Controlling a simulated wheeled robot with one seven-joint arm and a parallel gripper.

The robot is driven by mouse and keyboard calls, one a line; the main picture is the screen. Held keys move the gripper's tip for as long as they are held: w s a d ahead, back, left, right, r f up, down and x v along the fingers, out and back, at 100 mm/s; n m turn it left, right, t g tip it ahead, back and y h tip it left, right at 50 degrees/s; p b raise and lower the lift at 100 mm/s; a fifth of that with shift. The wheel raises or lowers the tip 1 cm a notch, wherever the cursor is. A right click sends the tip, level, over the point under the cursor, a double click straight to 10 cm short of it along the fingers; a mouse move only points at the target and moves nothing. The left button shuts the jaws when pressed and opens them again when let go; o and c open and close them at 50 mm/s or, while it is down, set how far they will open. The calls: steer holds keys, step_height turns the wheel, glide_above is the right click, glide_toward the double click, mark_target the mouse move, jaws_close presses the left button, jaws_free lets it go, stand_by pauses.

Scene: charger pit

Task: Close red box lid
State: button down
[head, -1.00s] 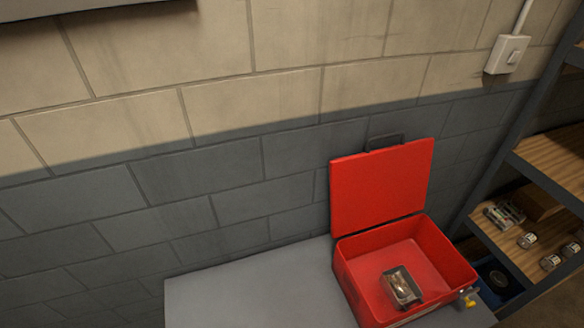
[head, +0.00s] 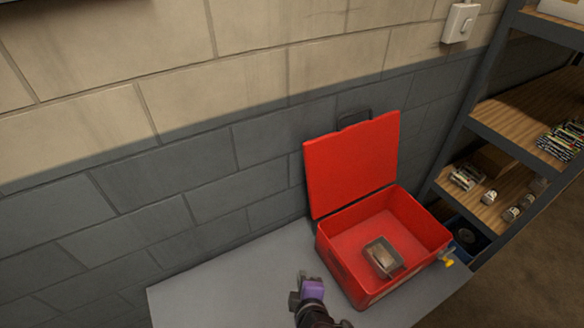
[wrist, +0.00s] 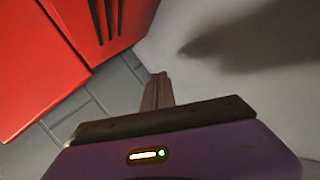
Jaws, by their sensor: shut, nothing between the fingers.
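The red box (head: 345,268) stands on the grey table, and its red lid (head: 352,163) is up, standing open toward the wall. A dark handle (head: 353,118) is on the lid's top edge. A small metal-framed item (head: 382,258) lies inside the box. My gripper (head: 305,278) is shut and empty, to the left of the box over the table and apart from it. In the wrist view, my gripper's fingers (wrist: 157,90) are together, with the box's red side (wrist: 97,25) at upper left.
The grey table top (head: 225,282) is clear to the left of the box. A block wall (head: 230,150) stands behind. A shelf rack (head: 500,150) with batteries and small cans is at the right. A yellow-tipped item (head: 446,260) is at the box's right side.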

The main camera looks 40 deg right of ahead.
steer(key=w+d+r+m+g+h, duration=0.1)
steer(key=w+d+r+g+h, duration=0.2)
steer(key=w+r+h, duration=0.85)
steer(key=w+a+r+m+g, duration=0.1)
steer(key=w+r+m+g, duration=0.3)
steer(key=r, duration=1)
steer(key=w+d+p, duration=0.1)
steer(key=w+d, duration=0.1)
steer(key=d, duration=0.7)
steer(key=shift+d+f+n+y+p, duration=0.25)
steer(key=shift+f+n+y+p, duration=0.1)
steer(key=shift+f+n, duration=0.1)
steer(key=shift+s, duration=0.1)
